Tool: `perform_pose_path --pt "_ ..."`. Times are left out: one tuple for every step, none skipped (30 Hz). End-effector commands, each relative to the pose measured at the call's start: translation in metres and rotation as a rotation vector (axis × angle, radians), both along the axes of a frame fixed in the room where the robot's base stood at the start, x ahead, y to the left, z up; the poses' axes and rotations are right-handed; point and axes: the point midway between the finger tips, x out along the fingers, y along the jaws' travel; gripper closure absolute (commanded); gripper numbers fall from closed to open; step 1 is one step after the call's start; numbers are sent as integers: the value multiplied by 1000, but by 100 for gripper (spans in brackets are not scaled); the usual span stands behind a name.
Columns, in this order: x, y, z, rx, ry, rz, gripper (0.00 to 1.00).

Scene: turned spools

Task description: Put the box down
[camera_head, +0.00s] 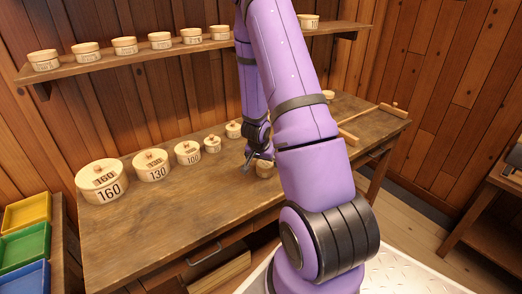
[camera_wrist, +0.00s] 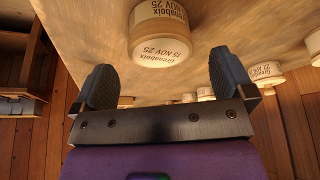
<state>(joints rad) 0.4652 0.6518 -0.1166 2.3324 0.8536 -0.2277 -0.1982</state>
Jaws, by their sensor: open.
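My gripper (camera_head: 257,158) is low over the workbench (camera_head: 200,222) in the head view, beside a small round pale wooden box (camera_head: 264,170). The box appears to stand on the bench top, partly hidden by my arm. In the wrist view, my gripper's two dark fingers are spread wide with nothing clamped between them. A round box (camera_wrist: 160,32) with "15 NOV 25" printed on its side is just beyond the fingertips, centred between them, with a visible gap to each finger. It looks like the same box, but I cannot be sure.
A row of lidded round boxes, from the large 160 box (camera_head: 103,182) down to small ones, stands on the bench left of my gripper. A wall shelf (camera_head: 130,57) holds more boxes. A wooden mallet-like tool (camera_head: 392,109) lies at the right. The bench's front left is clear.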

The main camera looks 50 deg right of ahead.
Motion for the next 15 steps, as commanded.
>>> perform_pose_path --pt "0 4 9 -2 -3 2 0" --pt "-1 6 13 0 -3 1 0" --pt "-2 7 16 -1 -2 2 0" --pt "-2 8 19 -2 -1 1 0" --pt "-2 9 22 -2 -1 1 0" --pt "-3 11 26 -2 0 1 0" --pt "-3 12 29 -2 -1 2 0" --pt "-4 13 32 -1 -2 3 0" --pt "-4 15 36 0 -2 2 0" --pt "-5 16 39 0 -3 1 0" --pt "-5 17 41 0 -2 1 0" --pt "-6 18 43 -1 0 1 0" --pt "-6 18 45 -1 0 2 0" --pt "-6 19 47 -1 0 2 0" --pt "-7 20 50 -2 1 1 0"
